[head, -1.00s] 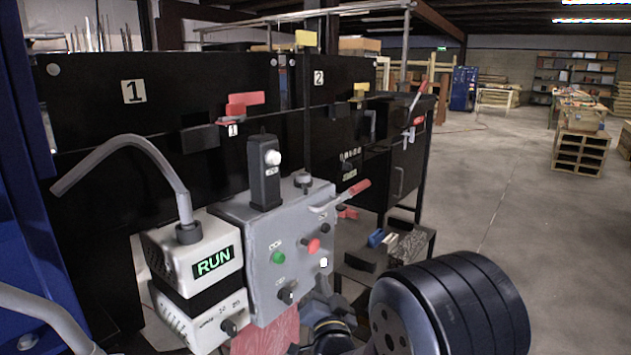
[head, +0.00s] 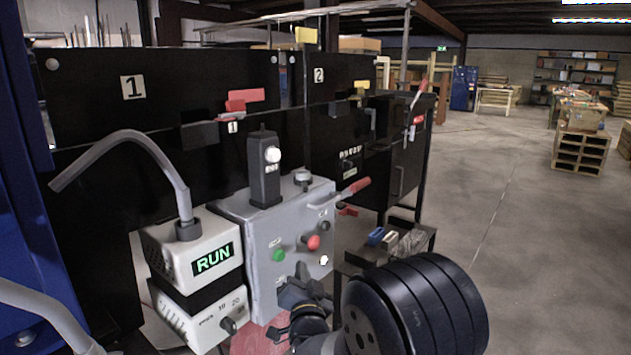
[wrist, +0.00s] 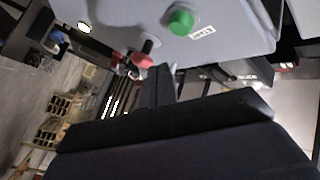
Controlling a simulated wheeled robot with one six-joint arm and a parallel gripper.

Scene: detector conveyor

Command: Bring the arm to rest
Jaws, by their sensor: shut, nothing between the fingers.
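My gripper (head: 298,290) is shut and empty. In the head view it is low in the picture, in front of the lower part of the grey control box (head: 243,235), and covers the box's lower knob. My dark ribbed arm link (head: 425,305) is at the lower right. In the wrist view the shut fingers (wrist: 158,85) point toward the box, whose green button (wrist: 181,22) and red button (wrist: 143,60) show beyond them. I see a gap to the buttons, but cannot tell how far the fingers are from the box's lower face.
A white unit (head: 195,258) with a lit RUN display stands left of the box, with a curved grey pipe on top. A red-handled lever (head: 352,188) sticks out at the box's right. Black panels (head: 150,95) stand behind. Open floor (head: 540,240) lies to the right.

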